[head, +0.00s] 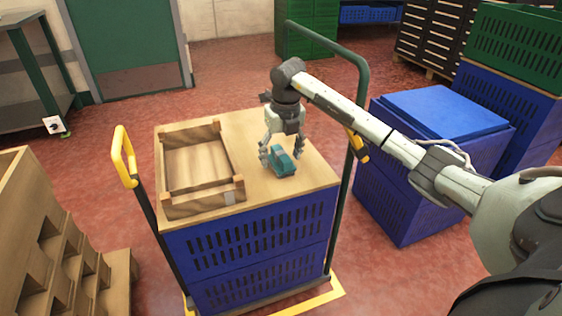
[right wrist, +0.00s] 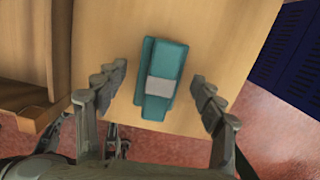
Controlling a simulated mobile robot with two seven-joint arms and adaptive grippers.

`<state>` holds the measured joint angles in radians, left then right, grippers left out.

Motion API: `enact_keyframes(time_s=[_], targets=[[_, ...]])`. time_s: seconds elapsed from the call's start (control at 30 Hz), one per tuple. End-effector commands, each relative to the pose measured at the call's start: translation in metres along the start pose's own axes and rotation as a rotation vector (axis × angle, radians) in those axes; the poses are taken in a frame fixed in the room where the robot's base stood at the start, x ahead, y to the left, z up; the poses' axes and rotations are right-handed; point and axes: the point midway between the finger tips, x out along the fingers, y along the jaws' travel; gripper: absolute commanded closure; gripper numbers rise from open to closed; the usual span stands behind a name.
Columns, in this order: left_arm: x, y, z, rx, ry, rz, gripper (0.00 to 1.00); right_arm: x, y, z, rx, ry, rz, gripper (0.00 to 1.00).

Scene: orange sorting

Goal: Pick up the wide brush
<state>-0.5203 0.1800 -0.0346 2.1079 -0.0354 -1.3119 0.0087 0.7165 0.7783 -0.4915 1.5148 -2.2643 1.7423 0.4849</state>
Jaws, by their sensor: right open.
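The wide brush appears to be the teal block-like thing (head: 281,161) on the wooden board at the right part of the cart top. In the right wrist view the teal thing (right wrist: 161,80) has a pale grey patch on it. My right gripper (head: 281,154) is open and points down over it. In the right wrist view the fingers of my right gripper (right wrist: 157,98) stand on either side of the teal thing, with a visible gap on each side. I cannot tell how far above the board the fingertips are. My left gripper is not in view.
An open wooden crate (head: 238,187) stands on the left of the board (head: 312,178). Blue crates (head: 250,240) carry the board on a cart with a yellow-ended handle (head: 124,158). More blue crates (head: 400,190) stand to the right. Bare board lies around the teal thing.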

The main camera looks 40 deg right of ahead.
Motion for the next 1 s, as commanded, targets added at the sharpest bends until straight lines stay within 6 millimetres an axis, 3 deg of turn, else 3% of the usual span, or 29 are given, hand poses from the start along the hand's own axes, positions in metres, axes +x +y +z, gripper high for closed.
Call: enact_keyframes(time_s=[0.6, 1.0], targets=[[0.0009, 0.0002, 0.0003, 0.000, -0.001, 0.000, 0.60, 0.0042, 0.0000, -0.0005, 0.000, -0.001, 0.001, 0.31], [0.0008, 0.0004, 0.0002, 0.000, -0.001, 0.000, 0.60, 0.0043, 0.0000, -0.0006, 0.000, 0.000, 0.000, 0.81]])
